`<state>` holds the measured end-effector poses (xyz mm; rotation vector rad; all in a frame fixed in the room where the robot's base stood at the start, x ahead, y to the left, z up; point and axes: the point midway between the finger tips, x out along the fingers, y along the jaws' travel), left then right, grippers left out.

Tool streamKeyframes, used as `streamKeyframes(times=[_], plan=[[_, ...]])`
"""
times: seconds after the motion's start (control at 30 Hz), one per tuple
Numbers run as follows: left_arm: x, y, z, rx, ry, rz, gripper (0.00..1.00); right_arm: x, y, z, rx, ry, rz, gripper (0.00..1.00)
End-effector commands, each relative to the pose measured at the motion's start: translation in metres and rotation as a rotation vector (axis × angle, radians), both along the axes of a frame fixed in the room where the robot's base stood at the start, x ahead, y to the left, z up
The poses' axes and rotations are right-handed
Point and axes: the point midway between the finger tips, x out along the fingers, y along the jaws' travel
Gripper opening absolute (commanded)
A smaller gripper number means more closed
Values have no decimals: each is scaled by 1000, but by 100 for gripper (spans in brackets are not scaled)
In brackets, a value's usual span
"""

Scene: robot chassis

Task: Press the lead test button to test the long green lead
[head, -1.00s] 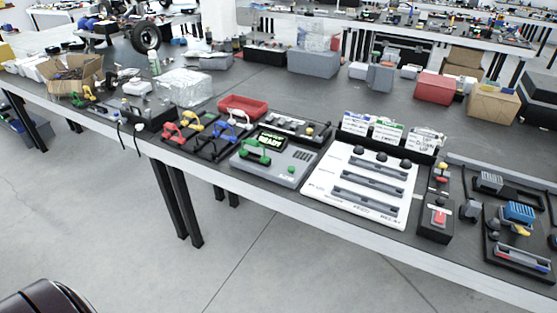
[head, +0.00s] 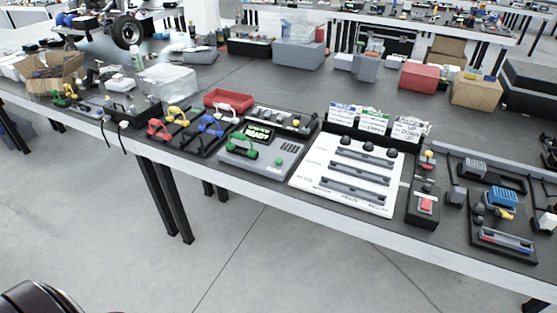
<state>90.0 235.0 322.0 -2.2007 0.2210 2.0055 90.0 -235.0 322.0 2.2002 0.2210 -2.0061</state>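The lead tester is a grey box (head: 262,157) near the table's front edge, with a small dark screen (head: 259,132) showing green text that seems to end in "READY". The long green lead (head: 240,145) lies on the left part of the tester's top, arched like a handle. A small green button (head: 279,162) sits on the tester's right front part; its label is too small to read. Neither of my grippers is in view.
Left of the tester a black rack (head: 205,135) holds red, yellow, blue and white leads. Right of it lies a white panel (head: 345,175) with slots and knobs. A red tray (head: 228,101) is behind. Grey floor (head: 150,265) is free before the table.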

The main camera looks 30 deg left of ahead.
Motion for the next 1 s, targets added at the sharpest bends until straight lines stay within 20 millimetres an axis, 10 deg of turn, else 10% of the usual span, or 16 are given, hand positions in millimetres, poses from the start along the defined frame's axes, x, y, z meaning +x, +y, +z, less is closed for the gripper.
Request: streamKeyframes(times=[0.33,1.0], plan=[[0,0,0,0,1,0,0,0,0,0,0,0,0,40],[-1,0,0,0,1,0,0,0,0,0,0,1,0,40]])
